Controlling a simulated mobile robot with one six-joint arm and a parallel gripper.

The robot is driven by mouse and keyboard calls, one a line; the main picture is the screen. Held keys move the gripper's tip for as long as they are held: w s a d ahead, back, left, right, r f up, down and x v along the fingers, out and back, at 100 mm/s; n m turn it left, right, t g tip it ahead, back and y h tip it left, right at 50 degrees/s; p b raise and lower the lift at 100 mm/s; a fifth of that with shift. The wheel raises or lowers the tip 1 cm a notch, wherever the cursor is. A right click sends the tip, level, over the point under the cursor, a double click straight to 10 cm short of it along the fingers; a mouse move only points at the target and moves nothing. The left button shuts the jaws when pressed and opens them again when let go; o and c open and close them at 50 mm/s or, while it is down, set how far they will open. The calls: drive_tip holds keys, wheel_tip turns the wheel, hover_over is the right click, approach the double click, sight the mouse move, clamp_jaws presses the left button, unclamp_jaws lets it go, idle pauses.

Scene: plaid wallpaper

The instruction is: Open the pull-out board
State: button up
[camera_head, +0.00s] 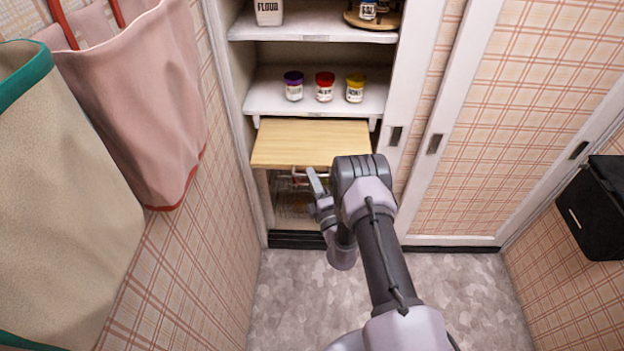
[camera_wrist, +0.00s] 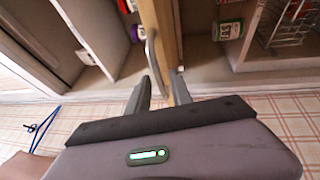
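The pull-out board (camera_head: 309,142) is a light wooden panel under the jar shelf in the head view. It sticks out of the cabinet, level. In the wrist view its front edge (camera_wrist: 169,30) shows nearly edge-on, with a curved metal handle (camera_wrist: 152,60) on it. My gripper (camera_head: 317,184) is just below and in front of the board's front edge in the head view. In the wrist view my gripper (camera_wrist: 160,86) has its two fingers apart, one on each side of the handle's near end. I cannot tell whether either finger touches the handle.
Several jars, such as the red-lidded one (camera_head: 325,87), stand on the shelf above. A wire basket (camera_wrist: 287,30) sits in the compartment below the board. Hanging bags (camera_head: 140,100) line the left wall, and a black box (camera_head: 595,208) is at right. The floor (camera_head: 290,300) is clear.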

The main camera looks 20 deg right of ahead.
drive_tip(key=p+v, duration=1.5)
drive_tip(key=v, duration=0.2)
drive_tip(key=shift+s, duration=0.2)
drive_tip(key=shift+r, duration=0.1)
